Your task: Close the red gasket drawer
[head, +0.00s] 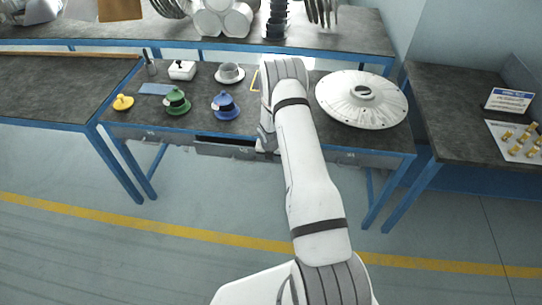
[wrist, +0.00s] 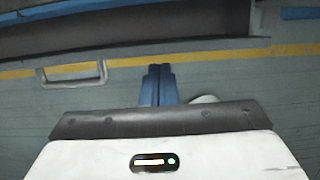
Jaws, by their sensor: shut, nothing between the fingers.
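No drawer looks red in either view. Under the middle bench a grey drawer (head: 225,149) stands out from the bench front, with a dark gap above it. My arm hides its right end. In the wrist view a grey drawer (wrist: 130,42) crosses the top, with a light loop handle (wrist: 72,76) below its edge at left. My gripper (wrist: 158,70) is shut and empty, its blue fingertips just below the drawer's edge and right of the handle in the picture. I cannot tell whether they touch it. In the head view my arm hides the fingertips.
The middle bench (head: 290,125) holds a large white disc housing (head: 360,99), green (head: 177,103) and blue (head: 225,105) flanged parts, a grey one (head: 230,73) and a yellow knob (head: 123,102). A side bench (head: 440,95) stands at right. The floor in front is clear.

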